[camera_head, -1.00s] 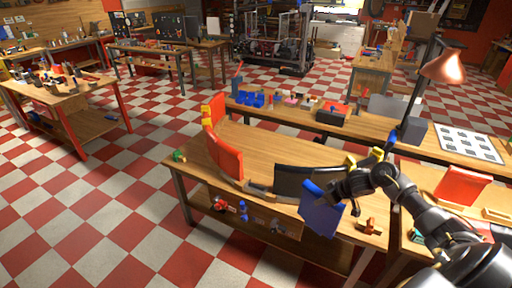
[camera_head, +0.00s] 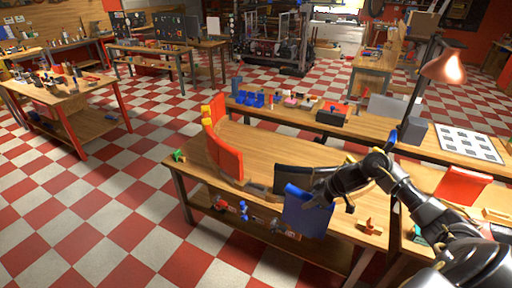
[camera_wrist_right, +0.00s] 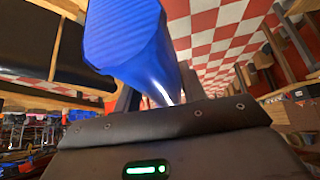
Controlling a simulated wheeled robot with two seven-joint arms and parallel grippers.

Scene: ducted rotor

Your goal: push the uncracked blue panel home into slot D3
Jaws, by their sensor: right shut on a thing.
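The blue panel (camera_head: 306,214) is held at the near edge of the wooden table, in front of a black panel (camera_head: 292,178). I see no crack on the part that shows. My right gripper (camera_head: 322,192) is shut on the blue panel's upper right side. The panel also fills the upper middle of the right wrist view (camera_wrist_right: 125,42), with the black panel's dark surface at the left. I cannot make out slot D3 or its label, nor whether the blue panel touches anything at its lower edge. My left gripper is not in view.
An orange-brown part (camera_head: 370,227) lies at the table's right front. A copper lamp (camera_head: 443,68) stands behind my right arm. The table's middle is clear.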

